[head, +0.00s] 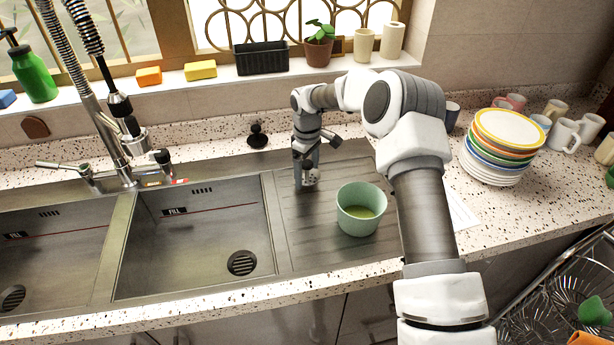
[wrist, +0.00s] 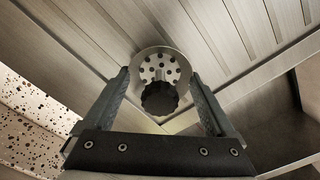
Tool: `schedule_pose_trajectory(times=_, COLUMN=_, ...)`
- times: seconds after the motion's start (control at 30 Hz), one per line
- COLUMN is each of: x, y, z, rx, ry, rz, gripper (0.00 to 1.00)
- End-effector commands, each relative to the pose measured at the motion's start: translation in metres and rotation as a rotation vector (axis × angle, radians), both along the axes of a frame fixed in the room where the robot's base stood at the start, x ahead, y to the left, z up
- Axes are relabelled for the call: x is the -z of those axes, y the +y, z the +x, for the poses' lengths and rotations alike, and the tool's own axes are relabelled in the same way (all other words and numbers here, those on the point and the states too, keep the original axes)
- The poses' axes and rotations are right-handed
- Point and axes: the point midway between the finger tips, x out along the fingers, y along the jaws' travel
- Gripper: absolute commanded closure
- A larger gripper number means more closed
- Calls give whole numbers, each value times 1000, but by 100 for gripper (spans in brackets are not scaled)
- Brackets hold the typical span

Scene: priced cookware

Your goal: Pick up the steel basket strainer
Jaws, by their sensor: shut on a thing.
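The steel basket strainer (wrist: 150,66) shows in the wrist view as a round metal disc with holes and a black knob (wrist: 159,98). My gripper (wrist: 160,80) has one finger on each side of it and is shut on it. In the head view my gripper (head: 308,182) points down at the back left of the ribbed steel drainboard (head: 300,235), right of the sink bowls. The strainer (head: 311,177) is small there and partly hidden by the gripper. I cannot tell whether it touches the drainboard.
A pale green bowl (head: 361,208) with greenish contents stands close right of my gripper. Sink bowls (head: 195,240) lie to the left. A dark knobbed stopper (head: 257,135) sits on the counter behind. Stacked plates (head: 500,145) and mugs (head: 565,133) stand on the right counter.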

Motion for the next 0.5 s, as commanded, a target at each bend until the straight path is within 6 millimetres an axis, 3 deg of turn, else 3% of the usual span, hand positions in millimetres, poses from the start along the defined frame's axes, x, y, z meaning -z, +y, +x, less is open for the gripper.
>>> schedule_pose_trajectory(times=0.13, x=-27, y=-1, z=0, rx=-1, ry=-4, rz=-1, gripper=73)
schedule_pose_trajectory(times=0.5, x=-57, y=-33, z=-46, rx=1, ry=-2, rz=-1, gripper=73)
